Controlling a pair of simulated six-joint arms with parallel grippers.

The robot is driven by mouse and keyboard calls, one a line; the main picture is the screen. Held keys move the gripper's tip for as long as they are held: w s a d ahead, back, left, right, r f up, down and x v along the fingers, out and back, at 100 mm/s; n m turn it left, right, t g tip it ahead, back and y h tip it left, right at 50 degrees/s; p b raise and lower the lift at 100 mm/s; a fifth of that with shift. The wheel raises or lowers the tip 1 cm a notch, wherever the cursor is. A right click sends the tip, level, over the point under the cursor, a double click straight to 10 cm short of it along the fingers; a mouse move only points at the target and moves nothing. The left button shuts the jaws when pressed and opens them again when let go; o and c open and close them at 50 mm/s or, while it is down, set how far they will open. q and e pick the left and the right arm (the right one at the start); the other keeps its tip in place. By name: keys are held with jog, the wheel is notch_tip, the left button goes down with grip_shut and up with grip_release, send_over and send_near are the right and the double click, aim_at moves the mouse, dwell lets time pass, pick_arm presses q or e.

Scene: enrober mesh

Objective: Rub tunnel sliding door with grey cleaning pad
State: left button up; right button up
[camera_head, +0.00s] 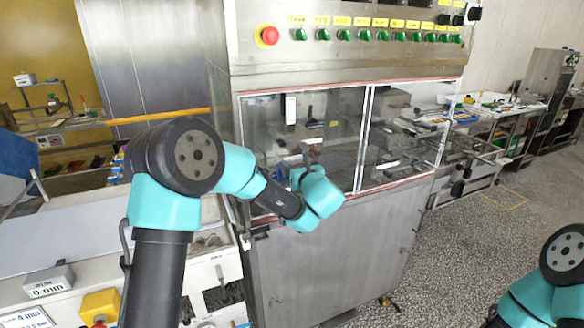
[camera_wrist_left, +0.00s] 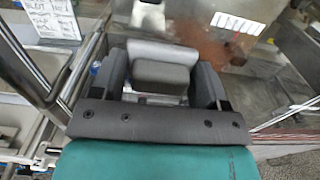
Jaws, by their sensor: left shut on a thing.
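The tunnel sliding door is the clear panels in a metal frame on the machine's front, with a left panel (camera_head: 270,125) and a right panel (camera_head: 400,125). My left gripper (camera_head: 312,157) is in front of the left panel, mostly hidden by its own wrist. In the left wrist view my left gripper (camera_wrist_left: 162,80) is shut on the grey cleaning pad (camera_wrist_left: 160,76), a block between the two fingers. A brown smear (camera_wrist_left: 203,45) shows on the clear panel just past the pad. I cannot tell whether the pad touches the panel. My right gripper is out of view.
A control panel with green knobs (camera_head: 344,35) and a red stop button (camera_head: 269,36) sits above the door. A white paper label (camera_wrist_left: 238,24) is near the smear. A counter with a grey block (camera_head: 48,283) stands at left. The floor (camera_head: 500,220) at right is clear.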

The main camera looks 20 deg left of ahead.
aim_at(318, 157)
pick_arm(q)
jog(key=shift+w+d, duration=0.6)
jog(key=shift+d, duration=0.2)
jog(key=shift+w+d, duration=1.25)
jog(key=shift+d, duration=0.1)
jog(key=shift+w+d, duration=1.1)
jog(key=shift+d, duration=0.2)
jog(key=shift+w, duration=0.1)
jog(key=shift+a, duration=0.1)
